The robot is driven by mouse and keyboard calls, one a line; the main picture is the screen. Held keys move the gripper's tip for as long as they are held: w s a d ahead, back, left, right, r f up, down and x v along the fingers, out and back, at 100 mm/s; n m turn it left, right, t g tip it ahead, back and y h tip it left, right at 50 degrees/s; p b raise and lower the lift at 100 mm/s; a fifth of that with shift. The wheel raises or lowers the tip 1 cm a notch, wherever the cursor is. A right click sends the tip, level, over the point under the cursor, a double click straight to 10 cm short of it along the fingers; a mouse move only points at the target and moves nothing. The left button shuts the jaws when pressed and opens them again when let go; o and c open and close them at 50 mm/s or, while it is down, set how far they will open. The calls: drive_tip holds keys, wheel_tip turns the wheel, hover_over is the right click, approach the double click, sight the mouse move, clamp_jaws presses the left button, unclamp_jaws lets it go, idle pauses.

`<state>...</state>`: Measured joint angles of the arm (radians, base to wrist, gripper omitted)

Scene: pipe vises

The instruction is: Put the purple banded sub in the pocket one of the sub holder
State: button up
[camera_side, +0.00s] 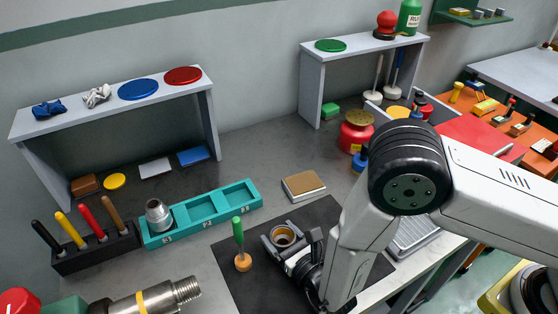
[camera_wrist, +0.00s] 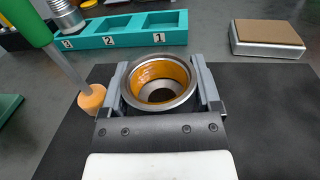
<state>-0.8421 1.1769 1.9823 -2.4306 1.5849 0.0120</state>
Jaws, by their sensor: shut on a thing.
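My gripper (camera_side: 285,243) is shut on a steel sub (camera_wrist: 160,72), one finger on each side of it. The sub is upright, with its open end up and an orange-brown inner wall. No purple band shows on it; its outer side is mostly hidden by the fingers. It is over or on the dark mat, and I cannot tell whether it touches. The teal sub holder (camera_side: 200,229) lies beyond. In the wrist view, its pockets (camera_wrist: 158,38) are numbered 3, 2, 1 from left to right. Pockets one and two look empty. Another grey sub (camera_side: 158,214) stands in pocket three.
A green-handled tool with an orange bulb (camera_side: 243,262) stands close left of my gripper. A brown-topped block (camera_side: 303,186) lies behind. A rack of coloured handles (camera_side: 95,250) is left of the holder, and a threaded pipe (camera_side: 157,298) lies at front left. A dark mat (camera_wrist: 270,110) lies underneath.

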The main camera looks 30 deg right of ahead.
drive_tip(key=shift+f, duration=0.1)
drive_tip(key=o, duration=1.3)
drive_tip(key=shift+o, duration=0.2)
drive_tip(key=shift+s, duration=0.25)
drive_tip(key=shift+s+d, duration=0.2)
drive_tip(key=shift+s, duration=0.95)
drive_tip(key=shift+s+d, duration=0.15)
drive_tip(key=shift+s, duration=1.05)
drive_tip(key=shift+s+d, duration=0.2)
drive_tip(key=shift+s, duration=0.95)
